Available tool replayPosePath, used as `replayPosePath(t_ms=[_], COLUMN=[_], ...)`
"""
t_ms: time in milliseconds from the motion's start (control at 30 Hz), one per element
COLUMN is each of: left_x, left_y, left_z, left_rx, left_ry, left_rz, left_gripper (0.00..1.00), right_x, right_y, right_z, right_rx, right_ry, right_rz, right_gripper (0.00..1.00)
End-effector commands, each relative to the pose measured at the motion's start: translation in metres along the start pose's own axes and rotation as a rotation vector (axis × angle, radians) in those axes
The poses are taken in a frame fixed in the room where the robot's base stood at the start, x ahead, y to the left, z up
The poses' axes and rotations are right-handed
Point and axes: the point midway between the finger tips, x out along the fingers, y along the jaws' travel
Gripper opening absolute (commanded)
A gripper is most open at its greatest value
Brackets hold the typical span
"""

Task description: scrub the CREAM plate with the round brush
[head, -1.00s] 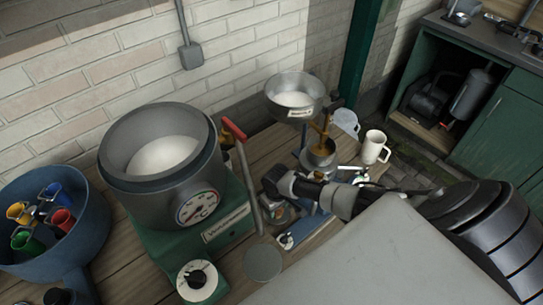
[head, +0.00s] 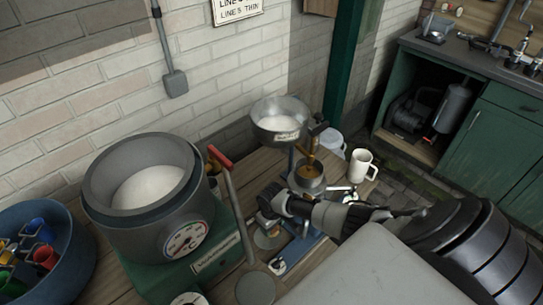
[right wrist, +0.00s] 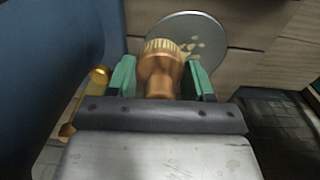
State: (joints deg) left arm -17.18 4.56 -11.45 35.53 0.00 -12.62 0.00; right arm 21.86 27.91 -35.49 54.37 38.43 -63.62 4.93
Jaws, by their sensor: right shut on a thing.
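In the right wrist view my right gripper (right wrist: 160,82) has its green fingers shut on the round brush (right wrist: 160,72), a copper-brown knob with pale bristles. The bristle end lies over a round grey plate (right wrist: 205,28) with cream-coloured flecks; I cannot tell if it touches. In the head view my right gripper (head: 270,204) reaches in from the right, above a grey disc (head: 267,239) on the bench. No CREAM label is readable. The brush is not clear in the head view. My left gripper is not in view.
A big grey pot (head: 150,185) with a dial stands on a green base at left. A red-handled lever (head: 233,200) stands beside it. A blue tub of coloured cups (head: 75,245) is far left. A metal bowl (head: 278,122) and a white mug (head: 361,166) stand behind my gripper.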

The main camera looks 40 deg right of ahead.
Motion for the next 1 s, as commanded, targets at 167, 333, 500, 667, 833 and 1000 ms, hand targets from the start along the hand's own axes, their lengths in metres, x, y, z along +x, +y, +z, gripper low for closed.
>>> replayPosePath(t_ms=[167, 333, 500, 667, 833, 1000], left_x=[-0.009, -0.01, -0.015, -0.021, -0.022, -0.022], left_y=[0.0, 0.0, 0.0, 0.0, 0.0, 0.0], left_z=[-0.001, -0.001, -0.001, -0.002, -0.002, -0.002], left_rx=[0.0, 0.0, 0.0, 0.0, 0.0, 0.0], left_ry=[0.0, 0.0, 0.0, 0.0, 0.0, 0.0], left_rz=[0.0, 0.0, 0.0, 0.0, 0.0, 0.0], left_gripper=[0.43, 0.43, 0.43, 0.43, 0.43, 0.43], right_x=[0.005, 0.006, 0.003, 0.002, 0.002, 0.001], right_y=[-0.023, -0.029, -0.041, -0.055, -0.06, -0.059], right_z=[0.009, 0.009, 0.008, 0.007, 0.006, 0.005], right_rx=[0.005, 0.005, 0.004, 0.003, 0.005, 0.005], right_ry=[-0.023, -0.022, -0.019, -0.017, -0.014, -0.011], right_rz=[-0.012, -0.012, -0.015, -0.016, -0.014, -0.012], right_gripper=[0.26, 0.25, 0.25, 0.25, 0.21, 0.21])
